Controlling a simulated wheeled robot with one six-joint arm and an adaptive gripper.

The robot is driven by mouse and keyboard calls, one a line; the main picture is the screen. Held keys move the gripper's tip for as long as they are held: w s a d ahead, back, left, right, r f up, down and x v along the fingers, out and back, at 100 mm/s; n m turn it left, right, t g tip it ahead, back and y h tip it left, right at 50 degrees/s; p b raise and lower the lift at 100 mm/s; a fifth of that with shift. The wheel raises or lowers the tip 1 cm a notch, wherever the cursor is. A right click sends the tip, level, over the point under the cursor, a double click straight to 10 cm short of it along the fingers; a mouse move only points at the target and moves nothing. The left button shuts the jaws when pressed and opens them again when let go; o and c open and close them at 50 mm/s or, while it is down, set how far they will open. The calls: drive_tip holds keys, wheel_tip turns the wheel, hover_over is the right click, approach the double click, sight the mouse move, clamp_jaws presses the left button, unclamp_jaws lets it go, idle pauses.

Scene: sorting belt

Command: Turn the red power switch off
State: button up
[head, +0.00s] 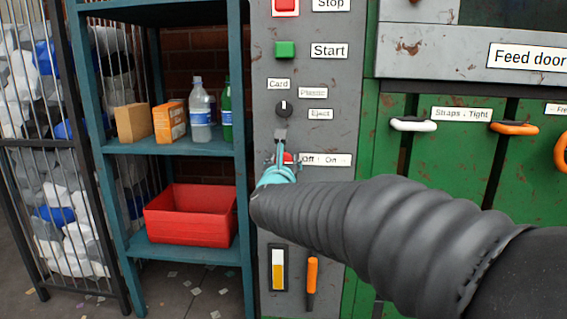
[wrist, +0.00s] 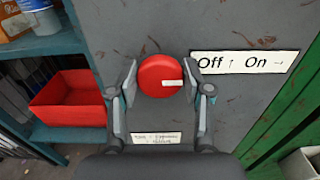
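The red power switch (wrist: 160,76) is a round red knob on the grey panel. Its white mark points right, level, matching the "On →" side of the label (wrist: 243,63) that reads "Off ↑ On →". My gripper (wrist: 162,78) is open, with one finger left and one right of the knob and a thin gap seeming to show on each side. I cannot tell whether the fingertips touch it. In the head view my gripper (head: 280,154) is at the panel and hides most of the red switch (head: 288,158).
Above the switch are a black selector knob (head: 283,109), a green Start button (head: 285,49) and a red Stop button (head: 286,6). An orange handle (head: 312,271) hangs below. A shelf with a red bin (head: 190,220) stands left; green doors (head: 455,160) are right.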

drive_tip(key=c, duration=0.4)
drive_tip(key=shift+n, duration=0.4)
drive_tip(key=shift+a+f+n+p, duration=0.15)
drive_tip(key=shift+n+p, duration=0.25)
drive_tip(key=shift+n, duration=3.9)
drive_tip(key=shift+a+f+n+p, duration=0.1)
drive_tip(key=shift+n+p, duration=0.25)
drive_tip(key=shift+n, duration=3.95)
drive_tip(key=o, duration=1.1)
